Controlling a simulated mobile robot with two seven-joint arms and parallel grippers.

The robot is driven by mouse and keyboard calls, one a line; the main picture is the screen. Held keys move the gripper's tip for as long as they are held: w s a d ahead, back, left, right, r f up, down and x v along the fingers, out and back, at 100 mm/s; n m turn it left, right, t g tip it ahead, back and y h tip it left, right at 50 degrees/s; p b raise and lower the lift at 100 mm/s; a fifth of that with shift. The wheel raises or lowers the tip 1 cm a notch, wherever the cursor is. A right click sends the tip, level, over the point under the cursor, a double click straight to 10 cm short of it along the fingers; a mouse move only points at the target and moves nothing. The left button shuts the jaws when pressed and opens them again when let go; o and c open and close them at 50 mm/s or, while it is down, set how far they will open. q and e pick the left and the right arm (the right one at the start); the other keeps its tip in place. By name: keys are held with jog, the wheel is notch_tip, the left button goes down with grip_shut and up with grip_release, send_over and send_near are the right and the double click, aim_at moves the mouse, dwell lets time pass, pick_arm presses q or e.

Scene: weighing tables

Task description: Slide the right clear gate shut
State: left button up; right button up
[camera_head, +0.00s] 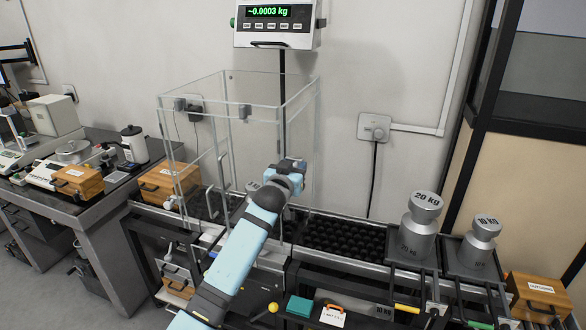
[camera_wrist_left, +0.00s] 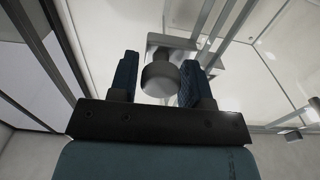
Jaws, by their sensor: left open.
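The clear glass enclosure (camera_head: 200,98) stands on the bench under the display. Vertical handles (camera_head: 222,172) show at its front left. My left arm crosses its front right part, so the right clear gate's handle and exact position cannot be made out. My left gripper (camera_head: 290,168) is at the enclosure's right side. In the left wrist view the same gripper (camera_wrist_left: 160,78) is open, its dark fingers spread. A grey metal cylinder with a narrower neck (camera_wrist_left: 160,82) shows between the fingers; I cannot tell whether they touch it. My right gripper is not in view.
A display reading -0.0003 kg (camera_head: 272,12) hangs above. Right of the enclosure lie a bed of dark balls (camera_head: 345,236), a 20 KG weight (camera_head: 418,225) and a 10 KG weight (camera_head: 480,243). Wooden boxes (camera_head: 170,182) stand at left. A teal block (camera_head: 299,306) lies in front.

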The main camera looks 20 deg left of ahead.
pick_arm(q)
grip_shut()
notch_tip(320, 180, down, 26)
jog(key=b, duration=1.1)
jog(key=shift+r, duration=0.15)
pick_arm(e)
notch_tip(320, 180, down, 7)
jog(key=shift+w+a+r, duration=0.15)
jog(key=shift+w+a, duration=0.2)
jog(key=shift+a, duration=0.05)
pick_arm(q)
grip_release()
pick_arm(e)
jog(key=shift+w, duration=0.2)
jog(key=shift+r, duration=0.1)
